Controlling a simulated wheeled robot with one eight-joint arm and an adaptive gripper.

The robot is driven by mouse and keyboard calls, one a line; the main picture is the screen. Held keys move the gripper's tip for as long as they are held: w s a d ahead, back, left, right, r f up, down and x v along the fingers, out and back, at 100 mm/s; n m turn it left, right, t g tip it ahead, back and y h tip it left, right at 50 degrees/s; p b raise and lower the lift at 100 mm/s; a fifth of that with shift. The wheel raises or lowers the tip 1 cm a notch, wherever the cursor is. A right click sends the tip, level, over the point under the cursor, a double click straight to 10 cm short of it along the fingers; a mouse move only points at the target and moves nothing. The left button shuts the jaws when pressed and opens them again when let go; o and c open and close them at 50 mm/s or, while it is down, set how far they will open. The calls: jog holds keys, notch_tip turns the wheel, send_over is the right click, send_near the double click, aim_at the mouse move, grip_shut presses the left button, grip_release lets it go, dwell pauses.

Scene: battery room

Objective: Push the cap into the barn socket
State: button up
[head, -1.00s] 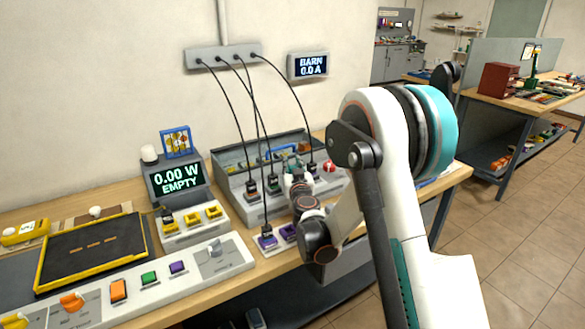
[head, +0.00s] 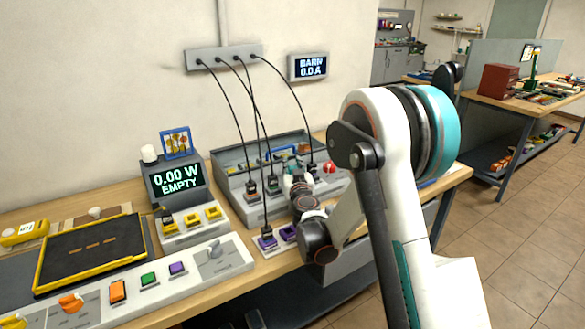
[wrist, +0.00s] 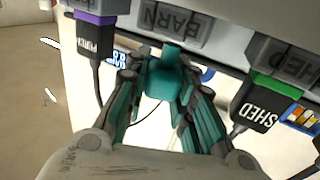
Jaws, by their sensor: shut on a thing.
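In the wrist view my gripper (wrist: 163,95) is shut on a teal cap (wrist: 163,78), which sits between its teal-padded fingers. The cap's far end is close to the grey block labelled BARN (wrist: 172,22). The socket opening is hidden, and I cannot tell whether the cap touches it or is inside. In the head view my gripper (head: 298,182) is at the front of the grey socket panel (head: 262,213), small and partly covered by my arm; the cap is not clear there.
Black cables (head: 225,95) hang from the wall strip (head: 222,55) to the panel. A red button (head: 329,167) is right of the panel's plugs.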

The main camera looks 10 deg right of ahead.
jog(key=shift+f+b, duration=0.6)
jog(key=shift+f, duration=0.2)
jog(key=o, duration=0.5)
jog(key=shift+o, duration=0.2)
